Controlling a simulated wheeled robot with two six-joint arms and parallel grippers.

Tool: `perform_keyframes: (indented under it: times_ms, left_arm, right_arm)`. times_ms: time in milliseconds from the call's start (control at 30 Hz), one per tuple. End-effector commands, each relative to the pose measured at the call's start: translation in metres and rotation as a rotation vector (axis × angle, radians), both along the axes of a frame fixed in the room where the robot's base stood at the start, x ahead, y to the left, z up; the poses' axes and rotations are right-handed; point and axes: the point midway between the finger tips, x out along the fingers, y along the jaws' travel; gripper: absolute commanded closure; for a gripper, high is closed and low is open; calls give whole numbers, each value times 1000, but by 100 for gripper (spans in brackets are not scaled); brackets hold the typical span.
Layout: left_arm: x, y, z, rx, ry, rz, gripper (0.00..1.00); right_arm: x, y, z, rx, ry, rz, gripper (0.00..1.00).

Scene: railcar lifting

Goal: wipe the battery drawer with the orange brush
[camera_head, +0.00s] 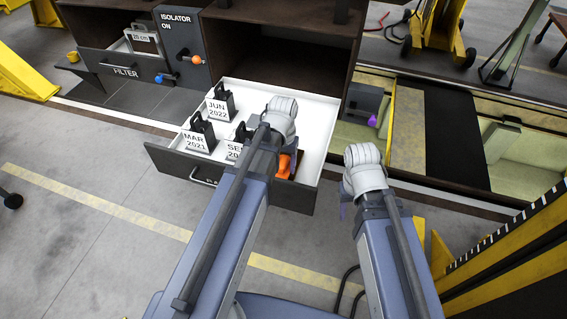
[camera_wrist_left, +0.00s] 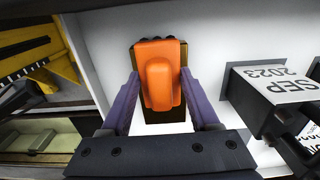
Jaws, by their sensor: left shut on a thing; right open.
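The open battery drawer (camera_head: 318,125) has a white inside and a dark front. Dated black-and-grey batteries stand in its left and middle part: JUN 2022 (camera_head: 218,107), MAR 2021 (camera_head: 197,138) and SEP 2023, which also shows in the left wrist view (camera_wrist_left: 270,92). The orange brush (camera_head: 285,166) is at the drawer's right part, partly hidden by my left wrist. In the left wrist view my left gripper (camera_wrist_left: 161,98) is shut on the brush (camera_wrist_left: 160,85) over the white floor; contact is unclear. My right gripper (camera_head: 346,204) is open, right of the drawer, mostly hidden by its wrist.
A filter drawer (camera_head: 112,62) and an isolator panel (camera_head: 182,45) with orange and blue knobs are left of the drawer. A dark cabinet opening is behind it. A pit (camera_head: 408,135) lies right, with a yellow-black striped frame (camera_head: 505,255) at front right.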

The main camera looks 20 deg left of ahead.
Motion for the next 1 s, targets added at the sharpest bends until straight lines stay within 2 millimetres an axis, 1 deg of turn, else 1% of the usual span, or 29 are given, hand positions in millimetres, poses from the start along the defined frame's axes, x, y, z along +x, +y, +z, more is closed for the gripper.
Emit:
perform_keyframes:
  times_ms: [167,600,1000]
  left_arm:
    - [4,-1,0,-1,1,0,100]
    - [39,-2,2,-1,1,0,100]
    - [39,-2,4,-1,1,0,100]
  right_arm:
    - [0,0,0,0,0,0,50]
    - [0,0,2,0,0,0,50]
    - [0,0,4,0,0,0,50]
